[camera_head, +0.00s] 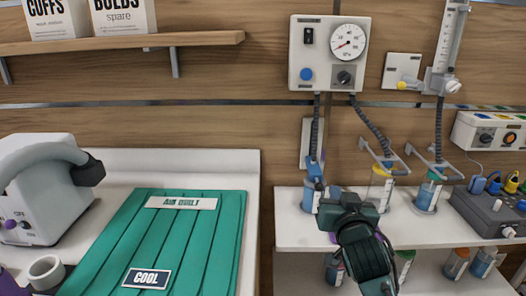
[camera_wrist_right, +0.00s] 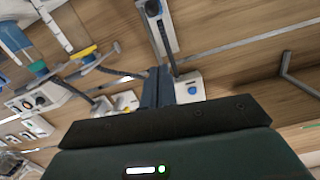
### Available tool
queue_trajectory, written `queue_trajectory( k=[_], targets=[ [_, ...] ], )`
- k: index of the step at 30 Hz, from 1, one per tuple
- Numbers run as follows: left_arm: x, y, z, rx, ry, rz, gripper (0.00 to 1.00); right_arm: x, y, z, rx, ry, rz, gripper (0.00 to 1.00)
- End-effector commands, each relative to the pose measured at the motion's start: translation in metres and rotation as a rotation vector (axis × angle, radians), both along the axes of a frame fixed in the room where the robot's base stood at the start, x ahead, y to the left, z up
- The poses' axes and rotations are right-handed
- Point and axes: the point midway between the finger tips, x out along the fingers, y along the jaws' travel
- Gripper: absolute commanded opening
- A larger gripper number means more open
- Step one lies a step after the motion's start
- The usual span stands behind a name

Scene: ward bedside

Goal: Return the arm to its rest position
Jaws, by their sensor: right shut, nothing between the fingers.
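My right gripper (camera_head: 318,178) is in front of the shelf at the right of the head view, its dark green wrist coming up from the bottom edge. In the right wrist view the gripper (camera_wrist_right: 158,72) shows two blue-grey fingers close together, shut with nothing between them. The fingers overlap a blue-topped jar (camera_head: 308,197) in the head view; I cannot tell whether they touch it. My left gripper is not in view.
Jars with a yellow lid (camera_head: 380,190) and a teal lid (camera_head: 428,194) stand on the white shelf (camera_head: 460,229). Hoses hang from the gauge panel (camera_head: 318,70). A grey device (camera_head: 40,190) and green quilted pad (camera_head: 190,245) lie left. A wooden shelf (camera_head: 200,40) juts out above.

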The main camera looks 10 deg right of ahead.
Motion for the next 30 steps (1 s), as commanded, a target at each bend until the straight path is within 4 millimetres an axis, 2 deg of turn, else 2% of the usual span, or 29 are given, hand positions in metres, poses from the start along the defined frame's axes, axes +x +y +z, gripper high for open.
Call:
queue_trajectory(
  k=[2, 4, 5, 8, 9, 12, 16, 18, 22, 25, 30],
  targets=[
    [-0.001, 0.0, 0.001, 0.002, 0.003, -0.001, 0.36, -0.002, 0.004, -0.007, -0.006, 0.017, 0.013, 0.0],
    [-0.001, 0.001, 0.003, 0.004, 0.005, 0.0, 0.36, -0.008, 0.012, -0.025, -0.023, 0.057, 0.047, 0.0],
    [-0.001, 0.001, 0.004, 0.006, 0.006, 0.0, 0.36, -0.012, 0.017, -0.037, -0.033, 0.082, 0.067, 0.0],
    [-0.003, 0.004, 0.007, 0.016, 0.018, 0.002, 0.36, -0.037, 0.043, -0.087, -0.07, 0.188, 0.167, 0.0],
    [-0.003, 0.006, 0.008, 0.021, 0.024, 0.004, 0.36, -0.052, 0.055, -0.109, -0.083, 0.234, 0.215, 0.0],
    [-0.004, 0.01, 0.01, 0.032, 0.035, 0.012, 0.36, -0.097, 0.084, -0.159, -0.103, 0.338, 0.33, 0.0],
    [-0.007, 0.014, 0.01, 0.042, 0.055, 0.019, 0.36, -0.158, 0.114, -0.206, -0.101, 0.441, 0.451, 0.0],
    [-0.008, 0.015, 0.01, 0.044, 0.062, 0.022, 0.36, -0.186, 0.126, -0.221, -0.096, 0.48, 0.496, 0.0],
    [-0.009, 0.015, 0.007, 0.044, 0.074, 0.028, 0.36, -0.219, 0.139, -0.237, -0.087, 0.521, 0.545, 0.0],
    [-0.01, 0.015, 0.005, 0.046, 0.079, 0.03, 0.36, -0.228, 0.143, -0.241, -0.083, 0.53, 0.559, 0.0],
    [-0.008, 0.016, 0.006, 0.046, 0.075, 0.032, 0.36, -0.229, 0.143, -0.242, -0.082, 0.53, 0.56, 0.0]
  ],
)
